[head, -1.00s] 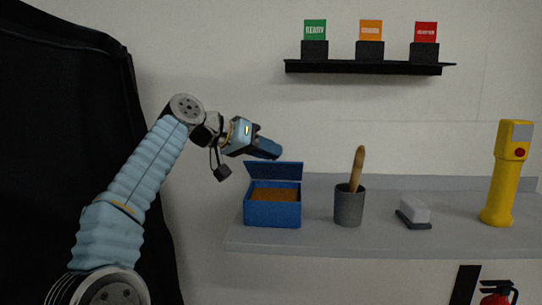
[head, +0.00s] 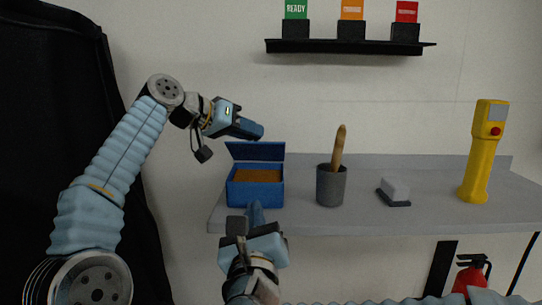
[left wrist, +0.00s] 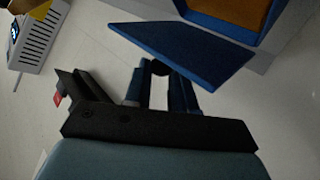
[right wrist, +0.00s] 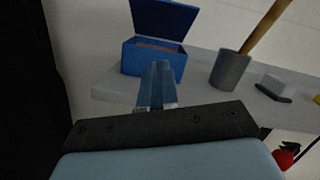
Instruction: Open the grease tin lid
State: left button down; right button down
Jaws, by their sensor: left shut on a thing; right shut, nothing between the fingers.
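The grease tin (head: 255,195) is a blue box at the left end of the grey shelf, with brown-orange grease (head: 258,176) showing inside. Its blue lid (head: 258,152) stands up at the back, tilted open; it also shows in the left wrist view (left wrist: 190,52). My left gripper (head: 259,132) is at the lid's upper edge, shut on a small dark knob (left wrist: 161,68) at the lid. My right gripper (head: 256,208) is shut and empty, in front of the tin and pointing at it. The right wrist view shows its closed fingers (right wrist: 160,70) below the tin (right wrist: 150,60).
On the shelf (head: 290,220), right of the tin, stand a grey cup (head: 331,187) with a wooden handle, a grey-white block (head: 395,189) and a yellow device (head: 483,150). Above is a black wall shelf (head: 350,47) with coloured cards. A fire extinguisher (head: 471,278) hangs below.

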notch_tip(320, 180, up, 2)
jog(key=d+m+h, duration=0.1)
jog(key=d+m, duration=0.1)
jog(key=m, duration=0.3)
send_near(272, 144)
jog(key=w+f, duration=0.2)
jog(key=w, duration=0.1)
jog(key=w+f, duration=0.1)
jog(key=shift+w+a, duration=0.15)
jog(key=shift+w, duration=0.15)
jog(key=shift+w+r, duration=0.5)
jog(key=shift+r, duration=0.3)
jog(key=shift+w+r, duration=0.5)
jog(key=shift+r, duration=0.3)
jog(key=shift+w+r, duration=0.3)
jog(key=shift+r, duration=0.2)
pick_arm(q)
jog(key=shift+d, duration=0.15)
pick_arm(e)
jog(key=shift+w+r, duration=0.2)
jog(key=shift+r, duration=0.05)
pick_arm(q)
jog(key=c, duration=1)
grip_release()
jog(key=shift+a, duration=0.2)
